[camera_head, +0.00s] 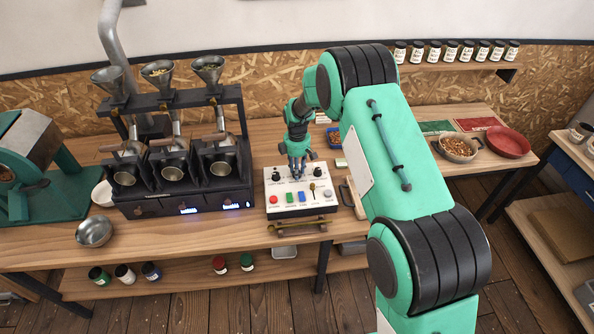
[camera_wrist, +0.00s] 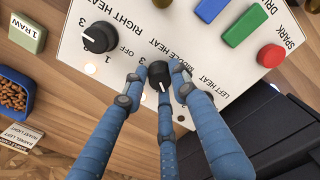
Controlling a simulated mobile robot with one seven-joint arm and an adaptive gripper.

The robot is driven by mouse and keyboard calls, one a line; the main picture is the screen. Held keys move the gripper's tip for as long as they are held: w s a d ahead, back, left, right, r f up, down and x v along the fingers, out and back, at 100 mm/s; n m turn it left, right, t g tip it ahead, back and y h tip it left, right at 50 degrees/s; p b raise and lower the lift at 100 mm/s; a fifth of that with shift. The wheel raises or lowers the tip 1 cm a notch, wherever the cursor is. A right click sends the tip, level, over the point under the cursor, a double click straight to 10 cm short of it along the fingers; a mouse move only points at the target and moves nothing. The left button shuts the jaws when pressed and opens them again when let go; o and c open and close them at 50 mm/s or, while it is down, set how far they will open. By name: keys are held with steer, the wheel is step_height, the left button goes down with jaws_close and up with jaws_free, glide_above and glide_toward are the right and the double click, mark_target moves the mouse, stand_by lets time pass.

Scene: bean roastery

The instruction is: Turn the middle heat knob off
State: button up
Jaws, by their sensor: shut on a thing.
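A white control panel (camera_head: 303,211) with black heat knobs and coloured buttons stands on the bench. In the wrist view, the black middle heat knob (camera_wrist: 157,70) sits between my gripper's blue fingers (camera_wrist: 158,80), by the "MIDDLE HEAT" lettering. A white mark shows on its lower part. My gripper (camera_head: 297,178) points down at the panel, shut on this knob, and hides it in the head view. The right heat knob (camera_wrist: 100,37) stands free, with "OFF" printed beside it; it also shows in the head view (camera_head: 317,171). The left heat knob (camera_head: 276,176) shows in the head view.
A black three-funnel roaster (camera_head: 178,178) stands left of the panel. In the wrist view, a red button (camera_wrist: 270,56), a green button (camera_wrist: 244,26) and a blue button (camera_wrist: 211,8) lie beyond the fingers. A blue bean tray (camera_wrist: 16,92) is at the left.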

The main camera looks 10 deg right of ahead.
steer(key=n, duration=0.6)
steer(key=shift+n, duration=0.4)
steer(key=o, duration=1.2)
steer(key=shift+c, duration=0.2)
steer(key=shift+r, duration=0.15)
step_height(320, 180, up, 12)
stand_by(0.3)
